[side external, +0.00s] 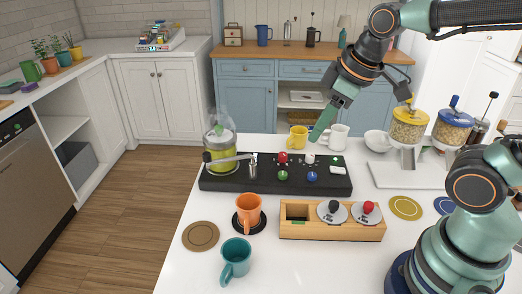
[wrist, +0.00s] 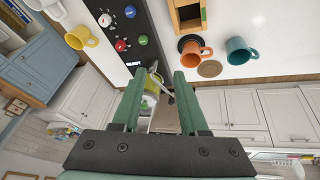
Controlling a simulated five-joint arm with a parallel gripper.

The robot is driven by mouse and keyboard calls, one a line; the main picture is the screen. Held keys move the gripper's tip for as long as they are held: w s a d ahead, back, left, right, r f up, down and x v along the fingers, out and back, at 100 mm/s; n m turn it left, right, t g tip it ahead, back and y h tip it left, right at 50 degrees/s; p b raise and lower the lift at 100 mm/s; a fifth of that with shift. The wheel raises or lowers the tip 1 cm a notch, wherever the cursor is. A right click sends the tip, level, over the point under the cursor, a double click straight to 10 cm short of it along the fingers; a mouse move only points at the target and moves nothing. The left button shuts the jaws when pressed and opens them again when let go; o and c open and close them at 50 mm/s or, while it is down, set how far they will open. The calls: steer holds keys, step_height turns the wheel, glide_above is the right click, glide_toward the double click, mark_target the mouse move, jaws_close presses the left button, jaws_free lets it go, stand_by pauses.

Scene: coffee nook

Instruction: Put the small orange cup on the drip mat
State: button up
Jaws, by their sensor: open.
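The small orange cup (side external: 248,210) stands upright on a round black mat (side external: 237,228). In the wrist view the orange cup (wrist: 193,50) shows upper right, with part of the black mat (wrist: 181,41) beside it. A round brown mat (side external: 200,236) lies bare to its left on the white counter; I cannot tell from looks alone which is the drip mat.
A teal mug (side external: 236,259) stands in front of the cup. A wooden box (side external: 330,231) is to its right. The black machine (side external: 225,178) with a glass container and knobs lies behind. A yellow mug (side external: 297,138) and white mug (side external: 338,138) stand near my gripper.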

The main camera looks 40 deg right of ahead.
steer(key=m, duration=0.1)
steer(key=s+d+m, duration=0.1)
steer(key=m, duration=0.1)
steer(key=d+m+t, duration=0.1)
steer(key=shift+s+d+r+m, duration=0.25)
steer(key=shift+s+m, duration=0.15)
steer(key=shift+o, duration=0.4)
